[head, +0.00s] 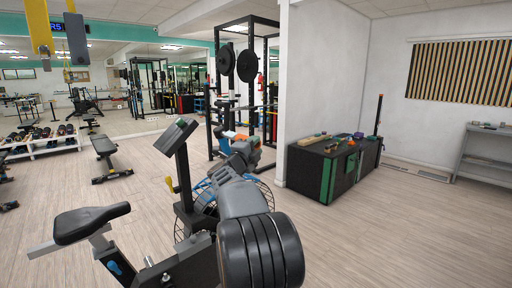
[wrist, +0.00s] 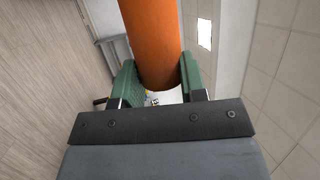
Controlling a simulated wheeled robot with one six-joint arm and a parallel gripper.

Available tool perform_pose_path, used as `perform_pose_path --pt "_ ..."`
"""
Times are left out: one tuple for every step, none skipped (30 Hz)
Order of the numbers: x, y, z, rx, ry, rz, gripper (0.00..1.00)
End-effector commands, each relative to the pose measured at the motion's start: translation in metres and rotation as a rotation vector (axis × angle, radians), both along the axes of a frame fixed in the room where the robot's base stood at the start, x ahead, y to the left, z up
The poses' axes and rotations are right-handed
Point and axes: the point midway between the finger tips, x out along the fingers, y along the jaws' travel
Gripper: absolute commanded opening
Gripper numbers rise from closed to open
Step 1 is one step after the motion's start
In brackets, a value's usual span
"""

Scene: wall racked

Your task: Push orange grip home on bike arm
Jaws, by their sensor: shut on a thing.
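The orange grip (wrist: 152,30) is a smooth orange cylinder that runs out of the top of the wrist view. My gripper (wrist: 158,78) has its green-padded jaws closed on either side of the grip's near end. In the head view, a little orange (head: 240,136) shows beyond my arm's end, which hides most of that area. The exercise bike (head: 182,160) stands in front of me, with a dark upright post, a grey console, a black saddle and a wire fan cage. I cannot make out the bike arm's end or how the grip sits on it.
A black cabinet (head: 305,172) with small items on top stands right of the bike, by a white wall end. A grey shelf (head: 485,150) is at far right. A weight bench (head: 108,157) and rack stand behind. Wooden floor is open at right and left.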

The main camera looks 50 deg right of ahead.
Motion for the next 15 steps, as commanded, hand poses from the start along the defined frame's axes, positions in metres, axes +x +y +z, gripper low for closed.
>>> perform_pose_path --pt "0.002 0.0 0.001 0.0 0.0 0.0 0.15" --pt "0.003 0.0 0.001 0.0 0.0 0.001 0.15" --pt "0.004 0.0 0.001 0.0 0.0 0.001 0.15" --pt "0.005 0.0 0.001 0.0 0.0 0.001 0.15" --pt "0.006 0.0 0.001 0.0 0.0 0.001 0.15" --pt "0.007 0.0 0.001 0.0 0.0 0.001 0.15" --pt "0.008 0.0 0.001 0.0 0.0 0.001 0.15" --pt "0.009 0.0 0.001 0.0 0.0 0.001 0.15" --pt "0.01 0.0 0.001 0.0 0.0 0.001 0.15" --pt "0.011 -0.001 0.001 0.0 0.0 0.001 0.15" --pt "0.012 -0.001 0.001 0.0 0.0 0.001 0.15" --pt "0.013 -0.001 0.001 0.0 0.0 0.001 0.15" --pt "0.014 -0.001 0.001 0.0 0.0 0.001 0.15" --pt "0.015 -0.001 0.001 0.0 0.0 0.001 0.15" --pt "0.016 -0.001 0.001 0.0 0.0 0.0 0.15"
